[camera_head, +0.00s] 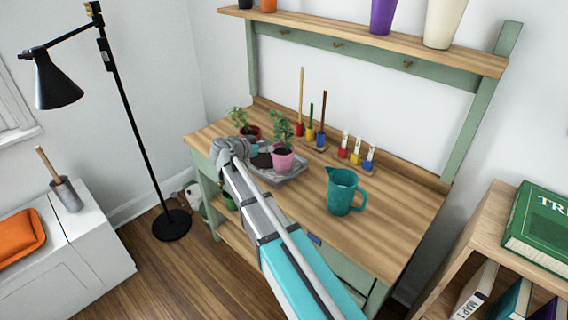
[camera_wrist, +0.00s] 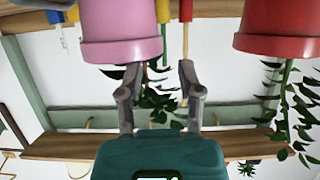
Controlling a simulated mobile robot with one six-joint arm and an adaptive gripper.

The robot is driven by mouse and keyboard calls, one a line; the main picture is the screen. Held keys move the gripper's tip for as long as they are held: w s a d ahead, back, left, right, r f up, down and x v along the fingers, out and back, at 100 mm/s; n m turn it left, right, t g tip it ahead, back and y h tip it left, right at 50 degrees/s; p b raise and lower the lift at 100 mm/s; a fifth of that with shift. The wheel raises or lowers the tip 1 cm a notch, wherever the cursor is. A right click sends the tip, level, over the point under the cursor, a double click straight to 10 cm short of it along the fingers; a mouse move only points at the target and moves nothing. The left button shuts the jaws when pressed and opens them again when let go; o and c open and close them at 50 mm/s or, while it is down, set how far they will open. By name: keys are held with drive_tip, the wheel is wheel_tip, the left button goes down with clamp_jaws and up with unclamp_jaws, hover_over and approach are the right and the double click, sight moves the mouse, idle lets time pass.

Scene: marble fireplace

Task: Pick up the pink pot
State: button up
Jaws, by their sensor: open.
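The pink pot (camera_head: 283,159) holds a leafy green plant (camera_head: 281,131) and stands on a grey tray (camera_head: 297,174) on the wooden bench. In the upside-down wrist view, the pink pot (camera_wrist: 118,25) is upper left of centre, with its plant hanging below the rim. My gripper (camera_head: 238,147) is left of the pink pot in the head view. In the wrist view, my gripper (camera_wrist: 160,70) is open with nothing between its fingertips. One fingertip overlaps the pot's rim in the picture; the other lies right of it. I cannot tell whether they touch.
A red pot (camera_wrist: 280,28) with a plant is close by, behind my gripper in the head view. A teal jug (camera_head: 343,191) stands right of the tray. Racked tools (camera_head: 301,105) and small coloured items (camera_head: 356,152) line the back. The bench's front right is clear.

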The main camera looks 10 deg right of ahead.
sight(282, 146)
drive_tip(key=shift+w+d, duration=0.1)
idle(0.3)
drive_tip(key=shift+b+x, duration=0.8)
drive_tip(key=shift+x, duration=1.7)
drive_tip(key=shift+d+r, duration=0.1)
drive_tip(key=shift+r, duration=0.05)
clamp_jaws()
